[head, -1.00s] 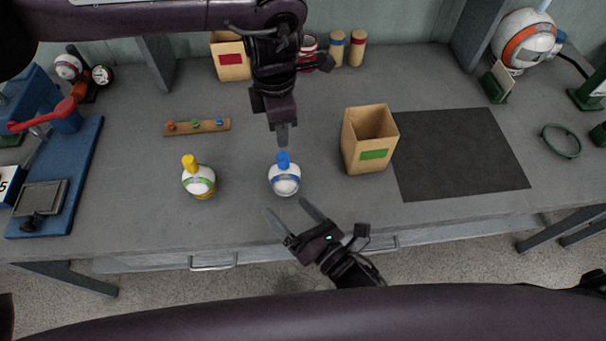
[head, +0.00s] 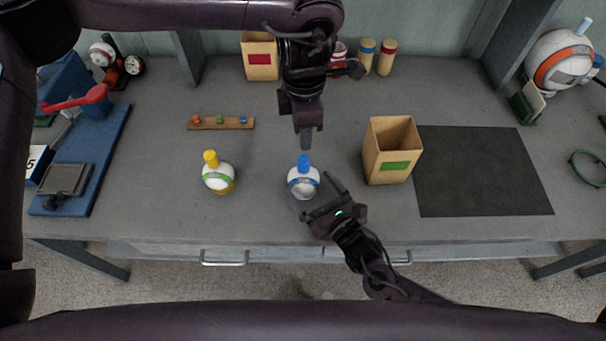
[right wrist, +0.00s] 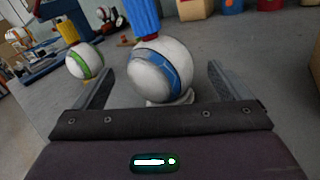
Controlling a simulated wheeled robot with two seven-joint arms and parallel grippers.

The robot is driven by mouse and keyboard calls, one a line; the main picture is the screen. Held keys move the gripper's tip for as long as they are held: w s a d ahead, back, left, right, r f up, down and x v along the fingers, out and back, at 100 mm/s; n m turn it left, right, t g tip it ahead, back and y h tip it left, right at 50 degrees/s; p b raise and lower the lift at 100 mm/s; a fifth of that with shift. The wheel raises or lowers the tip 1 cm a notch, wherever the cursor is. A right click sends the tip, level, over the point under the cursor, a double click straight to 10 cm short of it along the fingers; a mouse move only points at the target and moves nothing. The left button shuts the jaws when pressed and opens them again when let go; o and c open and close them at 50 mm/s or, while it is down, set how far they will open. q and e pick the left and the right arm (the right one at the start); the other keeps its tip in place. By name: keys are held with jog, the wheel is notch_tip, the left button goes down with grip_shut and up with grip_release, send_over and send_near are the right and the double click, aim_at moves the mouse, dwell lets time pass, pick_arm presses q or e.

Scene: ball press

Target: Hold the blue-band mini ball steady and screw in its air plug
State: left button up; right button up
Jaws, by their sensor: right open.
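The blue-band mini ball (head: 303,187) is white and sits near the table's front, with its blue plug (head: 304,162) upright on top. In the right wrist view the ball (right wrist: 162,72) is on a small white base, and the ribbed blue plug (right wrist: 140,20) runs out of the top. My right gripper (head: 312,190) is open, its fingers on either side of the ball; in the right wrist view gaps show beside the ball. My left gripper (head: 305,140) points down just behind and above the plug. Its fingers are seen edge-on, so their opening is unclear.
A green-band ball (head: 218,179) with a yellow plug stands to the left. A box with a green label (head: 390,150) stands to the right, beside a dark mat (head: 485,170). A peg strip (head: 220,123) lies behind. A blue press (head: 85,150) is far left.

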aim_at(302, 176)
jog(key=shift+x, duration=2.3)
jog(key=shift+f, duration=0.1)
